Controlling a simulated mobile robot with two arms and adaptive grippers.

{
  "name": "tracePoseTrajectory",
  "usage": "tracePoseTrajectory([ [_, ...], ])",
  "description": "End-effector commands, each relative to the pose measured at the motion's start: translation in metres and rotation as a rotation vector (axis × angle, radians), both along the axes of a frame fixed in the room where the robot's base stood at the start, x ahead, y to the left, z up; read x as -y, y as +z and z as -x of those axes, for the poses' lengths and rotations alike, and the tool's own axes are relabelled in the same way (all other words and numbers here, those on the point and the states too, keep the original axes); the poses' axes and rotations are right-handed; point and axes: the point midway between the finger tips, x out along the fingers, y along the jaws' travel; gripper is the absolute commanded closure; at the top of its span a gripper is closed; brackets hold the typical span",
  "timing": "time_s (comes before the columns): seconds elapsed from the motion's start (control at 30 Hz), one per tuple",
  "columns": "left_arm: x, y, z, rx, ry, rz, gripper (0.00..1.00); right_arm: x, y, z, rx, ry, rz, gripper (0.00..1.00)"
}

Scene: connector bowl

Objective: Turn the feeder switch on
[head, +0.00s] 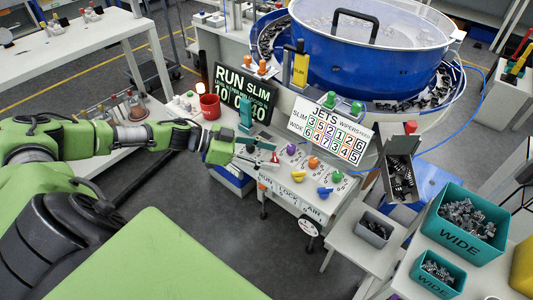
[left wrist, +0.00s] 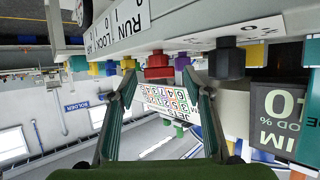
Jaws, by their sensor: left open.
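A white control console (head: 263,178) with coloured knobs and the labels RUN, LOCK and AIR stands in the middle of the head view. Its top has purple (head: 291,149), orange (head: 313,162) and green (head: 337,176) knobs. I cannot tell which control is the feeder switch. My left gripper (head: 258,160) is at the console's left end. My right gripper is not in view.
A sign reading RUN SLIM (head: 243,93) and a JETS number board (head: 330,131) stand behind the console. A red mug (head: 210,106) is to the left. A blue bowl feeder (head: 368,65) stands behind. Teal WIDE bins (head: 463,245) are at right.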

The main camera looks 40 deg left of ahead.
Motion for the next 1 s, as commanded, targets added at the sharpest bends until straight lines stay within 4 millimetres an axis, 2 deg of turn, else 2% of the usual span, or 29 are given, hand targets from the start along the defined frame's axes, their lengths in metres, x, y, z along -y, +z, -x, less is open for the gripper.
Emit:
tracePoseTrajectory([
  [0.17,-0.009,0.003,0.007,-0.004,0.002,-0.002,0.54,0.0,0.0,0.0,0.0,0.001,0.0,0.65],
  [0.5,-0.058,0.028,0.048,-0.006,0.0,-0.006,0.54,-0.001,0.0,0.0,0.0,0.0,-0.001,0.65],
  [0.7,-0.079,0.041,0.065,-0.003,0.0,-0.002,0.54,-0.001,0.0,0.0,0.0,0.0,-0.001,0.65],
  [1.0,-0.086,0.046,0.071,0.0,0.0,0.0,0.54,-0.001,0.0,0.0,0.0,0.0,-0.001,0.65],
])
